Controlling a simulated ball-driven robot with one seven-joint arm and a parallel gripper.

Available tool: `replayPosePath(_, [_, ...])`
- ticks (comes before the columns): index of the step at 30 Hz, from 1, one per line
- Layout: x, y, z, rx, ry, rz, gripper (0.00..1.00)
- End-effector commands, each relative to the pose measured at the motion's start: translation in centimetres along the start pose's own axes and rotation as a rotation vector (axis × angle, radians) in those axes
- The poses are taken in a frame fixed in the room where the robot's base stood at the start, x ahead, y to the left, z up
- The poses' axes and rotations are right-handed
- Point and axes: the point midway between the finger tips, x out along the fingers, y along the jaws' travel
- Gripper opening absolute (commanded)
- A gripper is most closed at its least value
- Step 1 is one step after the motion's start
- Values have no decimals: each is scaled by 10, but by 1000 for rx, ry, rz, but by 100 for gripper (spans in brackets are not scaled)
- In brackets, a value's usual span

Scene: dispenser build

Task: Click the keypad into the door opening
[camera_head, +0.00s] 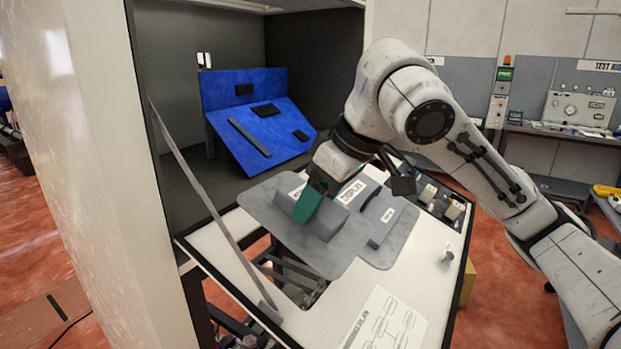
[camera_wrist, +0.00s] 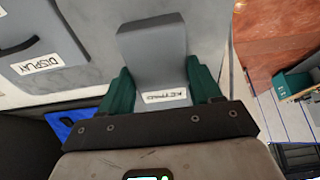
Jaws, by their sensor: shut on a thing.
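My gripper (camera_head: 308,205) has green fingers and is low over the grey mat on the white worktop in the head view. In the wrist view, my gripper (camera_wrist: 158,68) has its fingers on both sides of a grey block labelled KEYPAD (camera_wrist: 150,50) and is shut on it. In the head view the fingers and wrist partly cover this block (camera_head: 325,224). I cannot tell whether it is lifted. A blue sloped panel (camera_head: 245,155) with dark rectangular features stands inside the cabinet at the left. Which of these is the door opening is unclear.
A grey holder labelled DISPLAY (camera_head: 351,191) is just right of my gripper; its label (camera_wrist: 40,64) shows in the wrist view. A thin upright panel edge (camera_head: 215,210) stands left of the mat.

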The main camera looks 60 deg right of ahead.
Motion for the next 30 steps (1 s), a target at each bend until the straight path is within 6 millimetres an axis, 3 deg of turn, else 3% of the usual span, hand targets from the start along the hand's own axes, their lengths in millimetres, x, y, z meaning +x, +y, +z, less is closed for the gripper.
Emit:
replayPosePath(8, [10, 0, 2, -1, 2, 0, 27])
replayPosePath(30, [74, 0, 10, -1, 2, 0, 27])
